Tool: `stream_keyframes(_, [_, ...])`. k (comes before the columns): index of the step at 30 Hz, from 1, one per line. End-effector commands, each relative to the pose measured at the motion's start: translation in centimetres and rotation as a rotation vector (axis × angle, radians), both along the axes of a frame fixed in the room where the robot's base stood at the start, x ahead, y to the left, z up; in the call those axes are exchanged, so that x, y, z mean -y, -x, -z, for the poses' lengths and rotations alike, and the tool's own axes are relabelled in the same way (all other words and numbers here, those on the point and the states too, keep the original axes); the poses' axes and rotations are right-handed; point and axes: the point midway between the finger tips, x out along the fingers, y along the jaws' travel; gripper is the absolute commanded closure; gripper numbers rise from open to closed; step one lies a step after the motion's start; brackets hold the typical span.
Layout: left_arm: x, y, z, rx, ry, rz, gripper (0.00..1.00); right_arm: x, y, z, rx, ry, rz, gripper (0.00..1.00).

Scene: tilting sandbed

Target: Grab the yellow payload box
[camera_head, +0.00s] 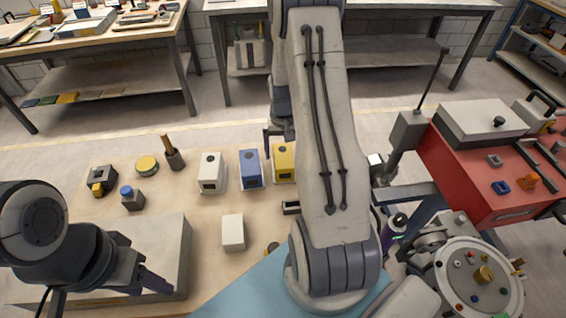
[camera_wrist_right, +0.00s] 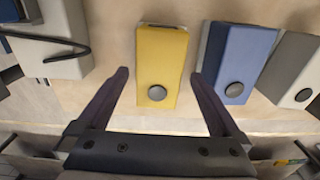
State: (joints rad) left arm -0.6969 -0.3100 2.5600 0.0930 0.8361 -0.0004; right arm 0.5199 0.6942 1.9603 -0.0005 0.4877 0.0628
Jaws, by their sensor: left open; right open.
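The yellow payload box (camera_head: 284,160) stands on the wooden table at the right end of a row of similar boxes. My right arm partly hides it in the head view. In the right wrist view the yellow payload box (camera_wrist_right: 163,50), with a dark round knob, lies between the two spread fingers of my right gripper (camera_wrist_right: 159,76). The gripper is open, with visible gaps on both sides. I cannot tell how far down the fingers reach beside the box. My left gripper (camera_head: 147,264) is open and empty over the grey block at the lower left.
A blue box (camera_head: 250,168) and a white box (camera_head: 212,172) stand left of the yellow one; the blue box (camera_wrist_right: 236,62) is close to one right finger. A small white block (camera_head: 233,232) lies nearer me. A red cabinet (camera_head: 500,175) stands at the right.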

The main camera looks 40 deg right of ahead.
Motion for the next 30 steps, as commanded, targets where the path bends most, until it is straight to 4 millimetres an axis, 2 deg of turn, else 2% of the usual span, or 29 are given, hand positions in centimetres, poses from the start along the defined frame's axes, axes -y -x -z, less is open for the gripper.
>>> stream_keyframes(5, [0.0, 0.0, -0.4, 0.000, 0.000, 0.000, 0.50, 0.0, 0.0, 1.2, -0.002, -0.001, -0.001, 0.00])
stream_keyframes(15, [0.0, 0.0, -1.5, 0.000, 0.000, 0.000, 0.50, 0.2, 0.0, 5.4, -0.001, -0.001, -0.001, 0.00])
stream_keyframes(23, [0.0, 0.0, -1.5, 0.000, 0.000, 0.000, 0.50, 0.2, 0.0, 5.8, 0.001, 0.001, -0.001, 0.00])
stream_keyframes(24, [0.0, 0.0, -1.5, 0.000, 0.000, 0.000, 0.50, 0.2, 0.0, 5.8, 0.001, 0.001, -0.001, 0.08])
stream_keyframes(26, [0.0, 0.0, -1.5, 0.000, 0.000, 0.000, 0.50, 0.2, 0.0, 5.8, 0.001, 0.001, -0.001, 0.31])
stream_keyframes(30, [0.0, 0.0, -1.5, 0.000, 0.000, 0.000, 0.50, 0.2, 0.0, 5.8, 0.001, 0.001, -0.001, 0.84])
